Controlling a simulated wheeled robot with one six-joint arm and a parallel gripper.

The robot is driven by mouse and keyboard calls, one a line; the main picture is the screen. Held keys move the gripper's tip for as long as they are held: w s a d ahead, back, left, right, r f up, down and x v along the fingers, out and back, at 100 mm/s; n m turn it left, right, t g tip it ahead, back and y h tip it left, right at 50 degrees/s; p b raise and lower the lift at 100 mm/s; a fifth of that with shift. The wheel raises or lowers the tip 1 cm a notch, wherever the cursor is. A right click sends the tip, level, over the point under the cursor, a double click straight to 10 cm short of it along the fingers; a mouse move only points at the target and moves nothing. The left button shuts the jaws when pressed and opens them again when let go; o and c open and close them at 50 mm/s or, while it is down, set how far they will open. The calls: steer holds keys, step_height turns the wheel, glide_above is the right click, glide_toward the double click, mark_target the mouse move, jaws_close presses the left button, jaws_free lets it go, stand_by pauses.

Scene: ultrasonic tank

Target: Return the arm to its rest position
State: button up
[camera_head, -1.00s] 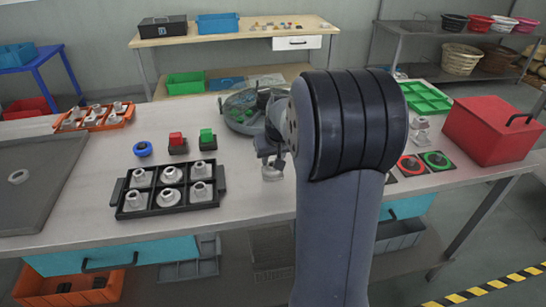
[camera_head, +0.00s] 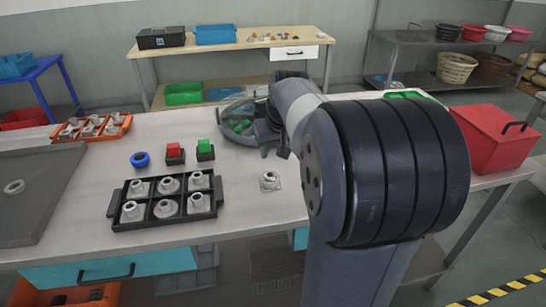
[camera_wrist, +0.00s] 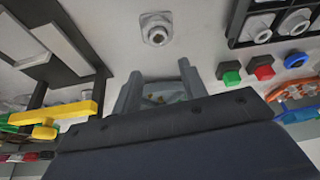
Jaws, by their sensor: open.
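My gripper (camera_wrist: 158,85) shows in the wrist view with its two fingers apart and nothing between them. In the head view my arm rises on the right of the table, and my gripper (camera_head: 277,140) is partly hidden behind my own arm, above the table near the round tank. A grey metal fitting (camera_head: 270,181) stands alone on the table in front of the gripper; it also shows in the wrist view (camera_wrist: 155,28), apart from the fingers.
A black tray (camera_head: 112,207) of several fittings, a red button (camera_head: 173,149), a green button (camera_head: 205,147) and a blue ring (camera_head: 141,159) lie left. The round tank (camera_head: 236,133) stands behind. A red box (camera_head: 490,145) is at right.

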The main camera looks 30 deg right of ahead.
steer(key=shift+s+r, duration=0.15)
steer(key=shift+r, duration=0.2)
steer(key=shift+f, duration=0.1)
steer(key=x, duration=1.1)
steer(key=shift+r+p, duration=0.3)
steer(key=shift+r, duration=0.1)
steer(key=shift+s, duration=0.1)
